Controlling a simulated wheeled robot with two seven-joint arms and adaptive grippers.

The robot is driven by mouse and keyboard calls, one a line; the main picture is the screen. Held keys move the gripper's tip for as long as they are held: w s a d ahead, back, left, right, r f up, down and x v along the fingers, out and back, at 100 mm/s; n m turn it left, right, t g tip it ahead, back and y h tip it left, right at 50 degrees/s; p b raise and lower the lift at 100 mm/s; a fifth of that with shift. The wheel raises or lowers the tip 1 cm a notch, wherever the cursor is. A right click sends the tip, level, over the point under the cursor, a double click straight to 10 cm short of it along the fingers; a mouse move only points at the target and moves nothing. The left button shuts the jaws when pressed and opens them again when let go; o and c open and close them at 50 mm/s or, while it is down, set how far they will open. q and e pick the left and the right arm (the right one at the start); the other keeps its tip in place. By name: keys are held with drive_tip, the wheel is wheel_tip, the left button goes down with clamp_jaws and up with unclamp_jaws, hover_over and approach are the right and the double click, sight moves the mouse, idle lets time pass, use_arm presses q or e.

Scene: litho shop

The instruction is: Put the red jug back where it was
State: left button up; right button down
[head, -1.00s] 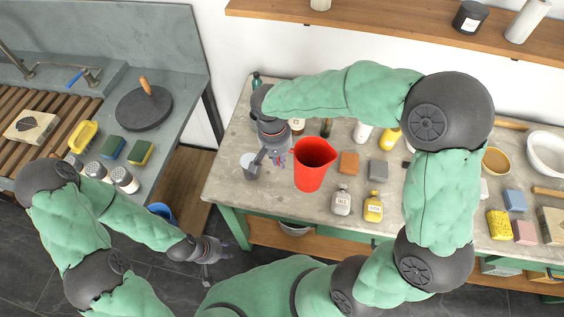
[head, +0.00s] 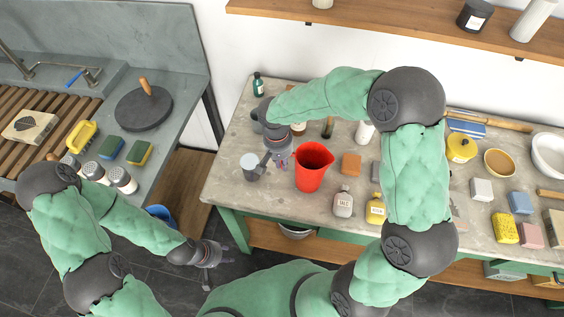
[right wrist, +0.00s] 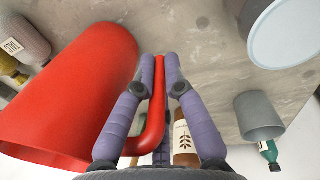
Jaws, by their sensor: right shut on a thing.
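The red jug (head: 312,167) is upright at the front left part of the worktop, with its mouth facing up. It also fills the left of the right wrist view (right wrist: 75,95). My right gripper (head: 284,160) is on its left side. In the right wrist view, the fingers (right wrist: 164,62) are shut on the jug's red handle (right wrist: 158,105). I cannot tell whether the jug's base touches the worktop (head: 225,180). My left gripper (head: 207,272) hangs low over the floor, left of the worktop's front leg. Its fingers are too small to judge.
A green bottle (head: 258,86) stands at the back left.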

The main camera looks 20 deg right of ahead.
drive_tip(key=c, duration=1.7)
unclamp_jaws()
drive_tip(key=shift+f, duration=0.15)
drive_tip(key=shift+c, duration=0.2)
drive_tip(key=o, duration=0.4)
drive_tip(key=shift+o, duration=0.2)
drive_tip(key=shift+r, duration=0.2)
wheel_tip(320, 180, up, 12)
drive_tip(key=a+p, duration=0.1)
drive_tip(key=p, duration=0.1)
drive_tip(key=shift+w, duration=0.2)
